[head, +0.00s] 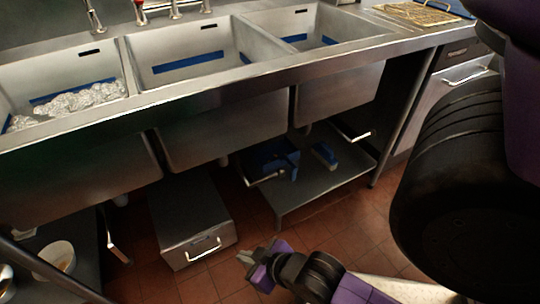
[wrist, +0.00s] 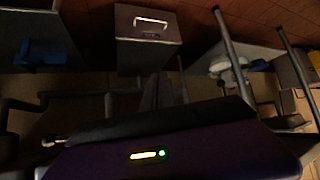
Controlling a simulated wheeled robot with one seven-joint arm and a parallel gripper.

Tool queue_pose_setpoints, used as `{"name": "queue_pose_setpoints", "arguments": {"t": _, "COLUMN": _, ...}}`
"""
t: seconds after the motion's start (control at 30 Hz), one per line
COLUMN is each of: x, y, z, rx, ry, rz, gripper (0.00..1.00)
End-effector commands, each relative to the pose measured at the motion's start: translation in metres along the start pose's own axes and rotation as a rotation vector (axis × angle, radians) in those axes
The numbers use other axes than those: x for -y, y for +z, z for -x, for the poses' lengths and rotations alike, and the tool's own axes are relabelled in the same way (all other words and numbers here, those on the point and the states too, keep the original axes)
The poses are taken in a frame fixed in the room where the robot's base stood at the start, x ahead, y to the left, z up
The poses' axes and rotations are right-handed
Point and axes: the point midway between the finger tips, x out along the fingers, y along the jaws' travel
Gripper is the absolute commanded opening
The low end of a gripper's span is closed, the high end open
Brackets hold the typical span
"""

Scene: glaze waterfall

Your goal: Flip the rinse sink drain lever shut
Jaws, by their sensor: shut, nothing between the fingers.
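The rinse sink appears to be the middle basin (head: 205,62) of a three-basin steel counter in the head view. Under it, a drain lever (head: 265,179) with a pale grip sticks out in front of a blue object. My gripper (head: 243,256) is low over the tiled floor, in front of the steel box and apart from the lever. Its fingers are shut and empty. In the wrist view the dark fingers (wrist: 157,92) point toward the steel box; I cannot pick out the rinse lever there.
A steel box (head: 190,225) with a handle stands on the floor; it also shows in the wrist view (wrist: 147,45). Similar levers hang below the left (head: 118,250) and right (head: 356,136) basins. A low shelf (head: 325,185) holds blue items. A white bucket (head: 55,262) is at left.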

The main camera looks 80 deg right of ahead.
Motion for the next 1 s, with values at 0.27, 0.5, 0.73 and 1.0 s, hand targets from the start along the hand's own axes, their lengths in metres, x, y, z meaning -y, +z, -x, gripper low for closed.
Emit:
{"name": "queue_pose_setpoints", "arguments": {"t": 0.27, "x": -0.051, "y": -0.060, "z": 0.004, "rx": 0.166, "ry": 0.096, "rz": -0.098, "gripper": 0.00}}
{"name": "queue_pose_setpoints", "arguments": {"t": 0.5, "x": -0.100, "y": -0.106, "z": 0.020, "rx": 0.314, "ry": 0.156, "rz": -0.194, "gripper": 0.00}}
{"name": "queue_pose_setpoints", "arguments": {"t": 0.73, "x": -0.152, "y": -0.153, "z": 0.052, "rx": 0.451, "ry": 0.196, "rz": -0.294, "gripper": 0.00}}
{"name": "queue_pose_setpoints", "arguments": {"t": 1.0, "x": -0.200, "y": -0.195, "z": 0.096, "rx": 0.580, "ry": 0.216, "rz": -0.398, "gripper": 0.00}}
